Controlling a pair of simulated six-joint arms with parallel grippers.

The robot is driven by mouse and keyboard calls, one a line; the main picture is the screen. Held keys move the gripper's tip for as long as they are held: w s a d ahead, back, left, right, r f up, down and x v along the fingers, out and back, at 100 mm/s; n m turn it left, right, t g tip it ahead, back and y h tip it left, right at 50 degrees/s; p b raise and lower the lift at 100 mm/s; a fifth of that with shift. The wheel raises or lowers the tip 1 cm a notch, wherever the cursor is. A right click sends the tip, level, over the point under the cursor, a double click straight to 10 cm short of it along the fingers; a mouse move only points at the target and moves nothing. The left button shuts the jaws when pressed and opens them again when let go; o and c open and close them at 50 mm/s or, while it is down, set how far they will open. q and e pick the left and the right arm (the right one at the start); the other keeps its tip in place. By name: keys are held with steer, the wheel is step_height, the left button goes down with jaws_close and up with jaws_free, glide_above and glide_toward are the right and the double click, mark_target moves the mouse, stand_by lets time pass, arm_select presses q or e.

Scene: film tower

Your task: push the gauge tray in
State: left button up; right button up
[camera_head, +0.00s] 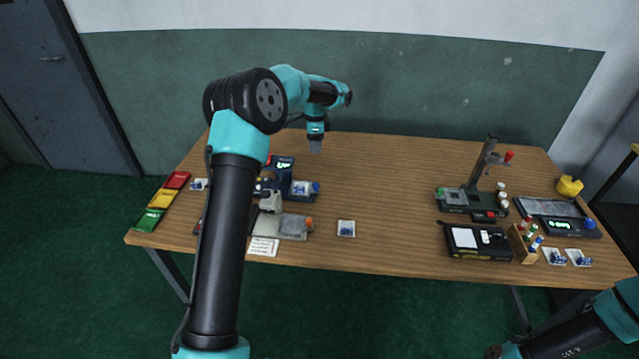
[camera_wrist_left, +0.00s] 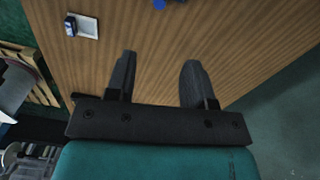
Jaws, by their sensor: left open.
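My left gripper (camera_head: 316,147) hangs over the back of the table, pointing down, behind a dark device with a lit green display (camera_head: 284,162). In the left wrist view its two fingers (camera_wrist_left: 158,78) are apart with only bare wood between them. The device has a tray-like part with a blue knob (camera_head: 303,189) at its right side. This may be the gauge tray; I cannot tell how far out it stands. My left arm hides part of this device. My right arm shows only at the lower right corner, its gripper out of frame.
A grey block machine (camera_head: 293,226) and a white card (camera_head: 263,247) lie in front. A small white dish (camera_head: 346,228) stands right of them. A press stand (camera_head: 470,200) and scale (camera_head: 562,225) stand right. The table's middle is clear.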

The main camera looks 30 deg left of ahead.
mark_target(316, 184)
arm_select(q)
step_height(316, 184, down, 17)
steer(key=shift+s+d+f, duration=0.15)
steer(key=shift+f, duration=0.05)
stand_by(0.5)
jaws_close()
stand_by(0.4)
